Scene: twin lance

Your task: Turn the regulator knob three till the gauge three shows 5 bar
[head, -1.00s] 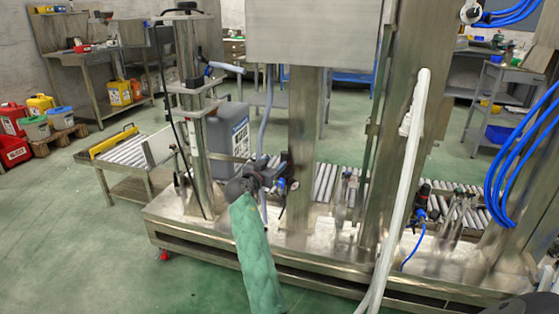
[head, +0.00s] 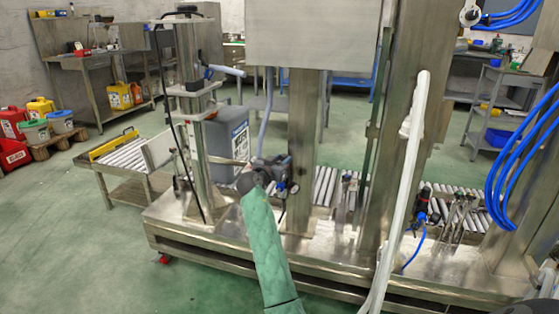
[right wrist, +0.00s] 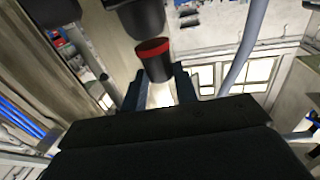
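In the right wrist view a black knob with a red ring (right wrist: 154,62) sits at the fingertips of my right gripper (right wrist: 160,76). The two dark fingers stand apart on either side of its near end, with a bright gap between them. I cannot tell whether they touch it. In the head view my right gripper (head: 264,172) is at a dark regulator (head: 282,168) on the middle post, and largely hides its knob. Which number this knob bears cannot be read. No gauge dial or needle can be read. My left gripper is not in view.
Another regulator (head: 423,200) with a blue hose stands farther right on the frame. A white hose (head: 408,170) hangs before the right post. A grey canister (head: 228,140) stands behind the left column. Blue coiled hoses (head: 515,160) hang at the right edge.

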